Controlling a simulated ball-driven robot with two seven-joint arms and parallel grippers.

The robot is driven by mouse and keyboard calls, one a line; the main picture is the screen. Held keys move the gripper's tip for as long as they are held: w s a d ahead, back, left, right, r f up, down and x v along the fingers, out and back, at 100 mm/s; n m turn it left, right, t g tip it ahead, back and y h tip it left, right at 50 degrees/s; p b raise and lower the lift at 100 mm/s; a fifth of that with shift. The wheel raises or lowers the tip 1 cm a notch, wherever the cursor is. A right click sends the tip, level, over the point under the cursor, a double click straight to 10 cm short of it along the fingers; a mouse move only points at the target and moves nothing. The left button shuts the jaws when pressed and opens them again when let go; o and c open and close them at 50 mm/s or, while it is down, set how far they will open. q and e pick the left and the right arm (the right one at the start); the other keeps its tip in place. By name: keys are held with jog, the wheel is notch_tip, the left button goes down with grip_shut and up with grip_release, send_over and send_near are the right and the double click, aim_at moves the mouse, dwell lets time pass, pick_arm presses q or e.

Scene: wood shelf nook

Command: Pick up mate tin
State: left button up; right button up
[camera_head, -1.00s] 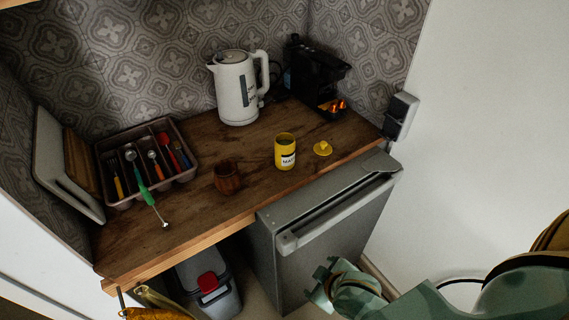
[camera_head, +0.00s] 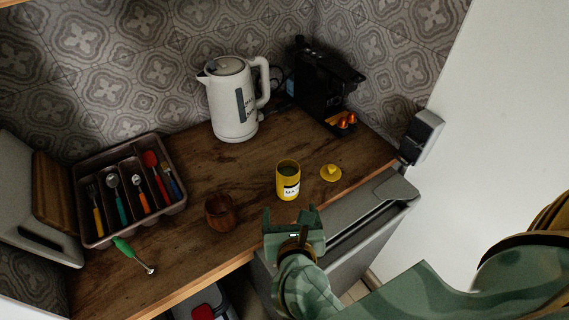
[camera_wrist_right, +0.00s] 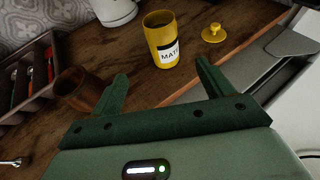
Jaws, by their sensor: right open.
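The mate tin (camera_head: 288,181) is a yellow cylinder with a white label, standing upright and open at the top on the wooden shelf. Its yellow lid (camera_head: 330,173) lies to its right. In the right wrist view the tin (camera_wrist_right: 161,40) stands beyond my fingers, with the lid (camera_wrist_right: 214,33) to its right. My right gripper (camera_head: 293,216) is open and empty, in front of the tin and apart from it. In the wrist view its fingers (camera_wrist_right: 160,88) are spread wide. My left gripper is not in view.
A wooden cup (camera_head: 221,212) stands left of the tin. A white kettle (camera_head: 231,105) and a black coffee machine (camera_head: 322,85) stand behind. A cutlery tray (camera_head: 97,238) and a green-handled spoon (camera_head: 127,250) are at left. A small fridge (camera_head: 352,245) sits below the shelf's front edge.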

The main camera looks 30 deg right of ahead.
aim_at(289, 187)
jog(key=b+x, duration=0.1)
jog(key=x, duration=0.1)
jog(key=b+x, duration=0.1)
jog(key=x, duration=0.1)
jog(key=shift+w+d+f, duration=0.15)
jog(key=shift+d+f, duration=0.15)
jog(key=shift+f, duration=0.1)
jog(key=x, duration=0.2)
jog(key=b+x, duration=0.1)
jog(key=shift+w+a+f, duration=0.1)
jog(key=shift+w+f, duration=0.05)
jog(key=shift+w, duration=0.25)
jog(key=shift+w+d+f+b, duration=0.15)
jog(key=shift+w+d+b, duration=0.2)
jog(key=shift+w+d, duration=0.2)
jog(key=shift+w+d+f, duration=0.1)
jog(key=shift+w, duration=0.15)
jog(key=b+x, duration=0.2)
jog(key=x, duration=0.2)
jog(key=shift+w+d, duration=0.15)
jog(key=shift+w, duration=0.1)
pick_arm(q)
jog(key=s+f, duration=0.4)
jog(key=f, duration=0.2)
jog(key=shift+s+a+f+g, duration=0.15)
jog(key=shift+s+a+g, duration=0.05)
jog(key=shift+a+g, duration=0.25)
